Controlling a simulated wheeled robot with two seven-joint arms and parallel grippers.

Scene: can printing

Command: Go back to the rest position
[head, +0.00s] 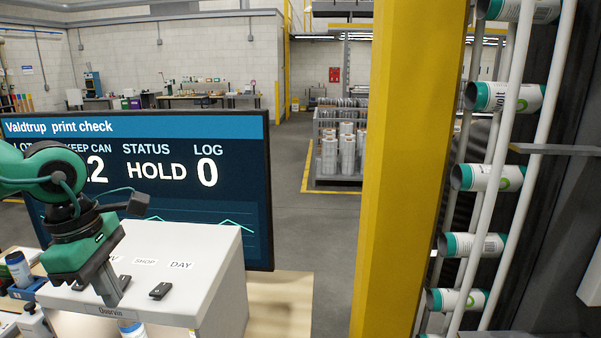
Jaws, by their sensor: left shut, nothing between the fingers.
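My left arm comes in from the left with green and dark joints. Its left gripper (114,290) points down, shut and empty, in front of the grey-white box (215,240). A can (131,329) with a blue and white print shows partly at the bottom edge, just below the gripper and apart from it as far as I can tell. My right gripper is not in view.
A screen (225,225) behind the box reads HOLD and LOG 0. A yellow post (405,130) stands right of centre. White rails hold several teal and white cans (490,178) at the right. A blue bin (26,289) sits at the lower left.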

